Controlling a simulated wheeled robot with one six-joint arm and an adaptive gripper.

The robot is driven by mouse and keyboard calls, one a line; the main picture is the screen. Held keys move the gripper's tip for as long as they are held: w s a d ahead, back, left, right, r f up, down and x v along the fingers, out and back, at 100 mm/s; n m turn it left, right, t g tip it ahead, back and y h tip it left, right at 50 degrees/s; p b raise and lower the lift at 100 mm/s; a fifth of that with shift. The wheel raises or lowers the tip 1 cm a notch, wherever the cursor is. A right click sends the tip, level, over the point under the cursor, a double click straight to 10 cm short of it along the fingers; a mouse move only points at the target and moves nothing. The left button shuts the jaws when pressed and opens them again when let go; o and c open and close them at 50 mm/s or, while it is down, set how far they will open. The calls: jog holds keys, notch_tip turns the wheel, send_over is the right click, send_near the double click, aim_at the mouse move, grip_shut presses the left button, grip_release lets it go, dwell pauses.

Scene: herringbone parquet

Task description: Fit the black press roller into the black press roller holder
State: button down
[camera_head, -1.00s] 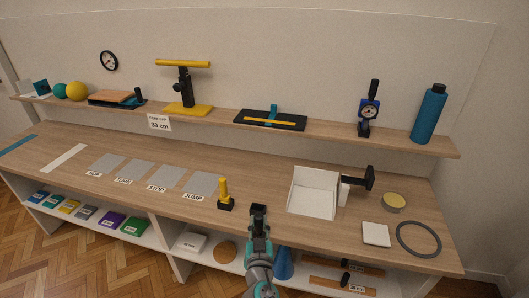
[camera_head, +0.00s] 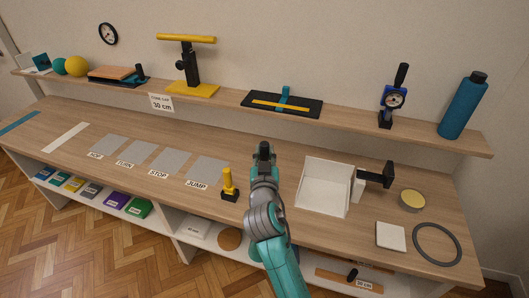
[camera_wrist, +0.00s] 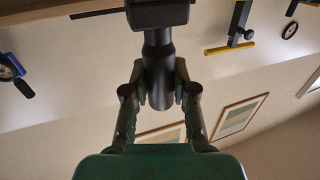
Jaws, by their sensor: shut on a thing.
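My gripper (camera_wrist: 160,92) is shut on a black piece (camera_wrist: 158,75) in the wrist view. The piece has a round grip between my fingers, a narrower neck and a wide dark block at its far end; I take it for the black press roller. In the head view my gripper (camera_head: 264,158) is raised over the counter, left of the white box, and the black piece shows only small at its tip. A black T-shaped piece (camera_head: 376,176) with a white block beside it stands right of the box; I cannot tell whether it is the holder.
The white open box (camera_head: 325,190) stands right of my arm, and a yellow peg on a black base (camera_head: 229,187) stands left. A wall shelf (camera_head: 225,103) behind carries a yellow stand (camera_head: 190,75), a blue gauge (camera_head: 393,100) and a blue bottle (camera_head: 462,105). Grey mats lie left.

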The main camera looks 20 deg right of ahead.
jog(key=shift+f, duration=5)
jog(key=shift+f, duration=2.05)
jog(key=c, duration=0.9)
grip_release()
jog(key=shift+o, duration=0.2)
jog(key=v, duration=1.2)
jog(key=shift+s, duration=0.1)
